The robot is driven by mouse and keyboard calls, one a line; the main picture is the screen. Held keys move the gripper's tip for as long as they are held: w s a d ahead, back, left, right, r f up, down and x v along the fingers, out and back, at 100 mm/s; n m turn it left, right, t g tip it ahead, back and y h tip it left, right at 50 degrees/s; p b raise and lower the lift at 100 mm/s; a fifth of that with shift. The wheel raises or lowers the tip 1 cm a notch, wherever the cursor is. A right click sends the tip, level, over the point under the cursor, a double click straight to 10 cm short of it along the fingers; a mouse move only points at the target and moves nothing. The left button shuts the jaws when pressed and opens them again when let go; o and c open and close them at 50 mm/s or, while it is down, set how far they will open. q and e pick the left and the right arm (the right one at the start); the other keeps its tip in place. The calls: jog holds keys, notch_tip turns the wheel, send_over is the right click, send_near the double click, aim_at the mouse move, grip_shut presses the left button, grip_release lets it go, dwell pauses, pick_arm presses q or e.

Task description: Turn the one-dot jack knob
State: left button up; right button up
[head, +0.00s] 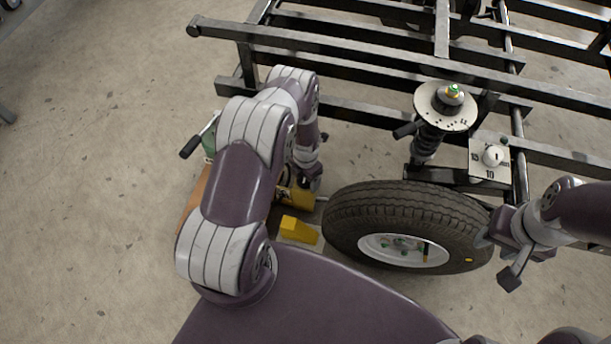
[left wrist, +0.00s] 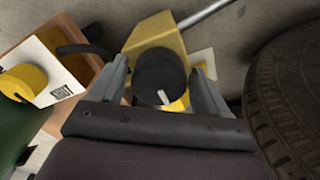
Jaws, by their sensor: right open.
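The yellow jack (head: 299,197) is on the floor left of the tyre, partly hidden by my left arm. In the left wrist view its yellow body (left wrist: 157,38) carries a round black knob (left wrist: 158,72) with a white pointer mark. I cannot make out a dot on it. My left gripper (left wrist: 160,68) has its fingers apart, one on each side of the black knob, with small gaps showing. In the head view its fingertips are hidden. My right gripper (head: 497,257) is open and empty at the right side of the tyre.
The tyre (head: 350,212) stands close right of the jack. A black frame (head: 350,65) with a spring unit (head: 447,106) and a white dial (head: 492,158) is behind. A yellow knob (left wrist: 22,83) sits on a white-panelled box to the left.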

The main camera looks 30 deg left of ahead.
pick_arm(q)
notch_tip(320, 180, up, 13)
jog(key=p, duration=0.6)
jog(key=shift+f, duration=0.15)
